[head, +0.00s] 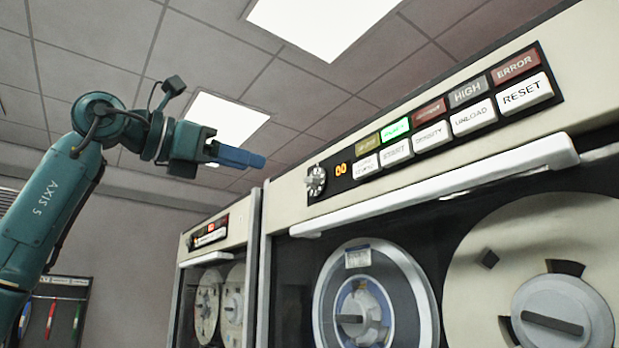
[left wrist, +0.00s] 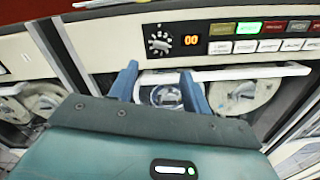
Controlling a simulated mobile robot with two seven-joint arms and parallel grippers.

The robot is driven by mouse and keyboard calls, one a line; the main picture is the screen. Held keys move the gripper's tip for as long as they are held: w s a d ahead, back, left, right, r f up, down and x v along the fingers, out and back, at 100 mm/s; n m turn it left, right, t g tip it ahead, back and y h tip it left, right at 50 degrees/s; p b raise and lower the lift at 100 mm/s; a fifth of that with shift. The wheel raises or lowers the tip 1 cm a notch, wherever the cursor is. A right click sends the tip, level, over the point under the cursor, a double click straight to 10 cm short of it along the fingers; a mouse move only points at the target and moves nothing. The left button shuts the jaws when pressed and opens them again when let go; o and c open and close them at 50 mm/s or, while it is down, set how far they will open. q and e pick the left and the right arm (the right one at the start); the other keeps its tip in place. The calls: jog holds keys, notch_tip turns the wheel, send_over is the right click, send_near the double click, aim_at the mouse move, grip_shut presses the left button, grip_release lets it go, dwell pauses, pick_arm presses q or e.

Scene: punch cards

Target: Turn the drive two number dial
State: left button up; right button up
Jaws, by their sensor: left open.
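A round number dial (head: 316,181) with a pale knob and white marks sits at the left end of the near tape drive's control panel, beside an orange "00" display (head: 340,169). The frames do not show which drive is number two. My left gripper (head: 262,161) is open and empty, left of and above the dial, apart from it. In the left wrist view, the blue fingers (left wrist: 158,72) are spread apart, and the dial (left wrist: 159,43) shows beyond them, between and just above the tips. The display (left wrist: 191,40) is right of the dial. My right gripper is not in view.
Panel buttons, one lit green (head: 396,130), run right of the dial. A long white bar (head: 440,186) juts out below the panel, above the reels. A second tape drive (head: 222,240) stands farther left. Open air lies between my gripper and the dial.

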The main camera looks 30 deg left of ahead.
aim_at(308, 178)
pick_arm(q)
jog(key=shift+p+x, duration=1.3)
jog(key=shift+x, duration=4.45)
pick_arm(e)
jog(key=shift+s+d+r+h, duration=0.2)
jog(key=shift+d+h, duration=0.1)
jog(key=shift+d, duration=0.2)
pick_arm(q)
jog(key=c, duration=1)
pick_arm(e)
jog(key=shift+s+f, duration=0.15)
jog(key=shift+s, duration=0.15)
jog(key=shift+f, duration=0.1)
